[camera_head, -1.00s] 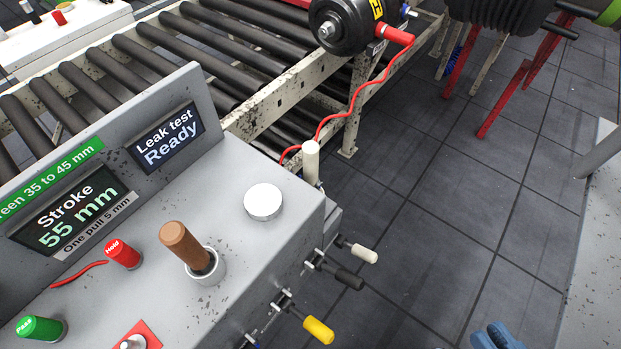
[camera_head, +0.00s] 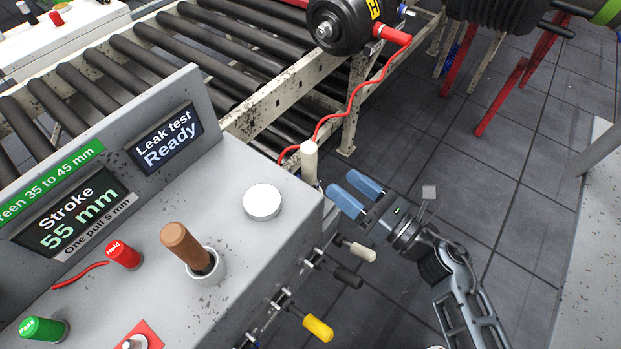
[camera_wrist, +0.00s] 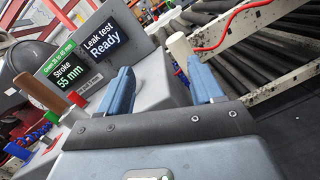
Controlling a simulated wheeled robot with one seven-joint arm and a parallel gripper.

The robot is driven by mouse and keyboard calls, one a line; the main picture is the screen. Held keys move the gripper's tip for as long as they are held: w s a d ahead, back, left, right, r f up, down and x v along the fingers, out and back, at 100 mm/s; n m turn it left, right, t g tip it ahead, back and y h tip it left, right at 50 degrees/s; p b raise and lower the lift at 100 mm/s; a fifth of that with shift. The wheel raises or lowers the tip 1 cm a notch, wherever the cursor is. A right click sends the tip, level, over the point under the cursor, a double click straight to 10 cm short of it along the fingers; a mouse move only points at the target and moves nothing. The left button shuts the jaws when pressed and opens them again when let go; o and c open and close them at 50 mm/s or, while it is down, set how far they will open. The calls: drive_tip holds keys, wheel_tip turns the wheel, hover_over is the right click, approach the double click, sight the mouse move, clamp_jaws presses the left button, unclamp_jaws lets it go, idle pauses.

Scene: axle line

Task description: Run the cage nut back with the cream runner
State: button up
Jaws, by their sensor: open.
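My gripper (camera_head: 342,182) is open and empty, just right of the console's far right corner. Its blue fingers also show in the wrist view (camera_wrist: 163,72). An upright cream cylinder (camera_head: 309,160) stands at that corner, a little left of the fingertips and apart from them. In the wrist view, the cream cylinder (camera_wrist: 181,46) shows beyond the fingers, nearer the right one. A cream-handled tool (camera_head: 362,251) sticks out from the console's right side, below my gripper. I cannot tell which cream piece is the runner. I cannot make out the cage nut.
Black-handled (camera_head: 347,277) and yellow-handled (camera_head: 318,328) tools stick out along the console side. The console (camera_head: 235,270) carries a brown lever (camera_head: 187,246) and a display reading 55 mm (camera_head: 68,213). A roller conveyor (camera_head: 215,60) bears a black drum (camera_head: 341,25). A red hose (camera_head: 349,112) hangs between.

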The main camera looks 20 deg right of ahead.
sight(316, 155)
drive_tip(key=w+n, duration=0.2)
drive_tip(key=w+n+g, duration=0.1)
drive_tip(key=w, duration=0.1)
drive_tip(key=w+f+n, duration=0.1)
drive_tip(key=w+n, duration=0.1)
drive_tip(key=shift+d+n+g+y, duration=0.2)
drive_tip(key=shift+n+g+y, duration=0.1)
drive_tip(key=shift+y, duration=0.1)
drive_tip(key=shift+x, duration=1.2)
drive_tip(key=shift+f+p+x, duration=0.15)
drive_tip(key=shift+p+x, duration=0.25)
drive_tip(key=shift+x, duration=0.95)
drive_tip(key=shift+f+p+x, duration=0.15)
drive_tip(key=shift+p+x, duration=0.25)
drive_tip(key=shift+x, duration=0.9)
drive_tip(key=shift+s+a, duration=0.1)
drive_tip(key=shift+c, duration=0.5)
clamp_jaws()
drive_tip(key=shift+r, duration=0.15)
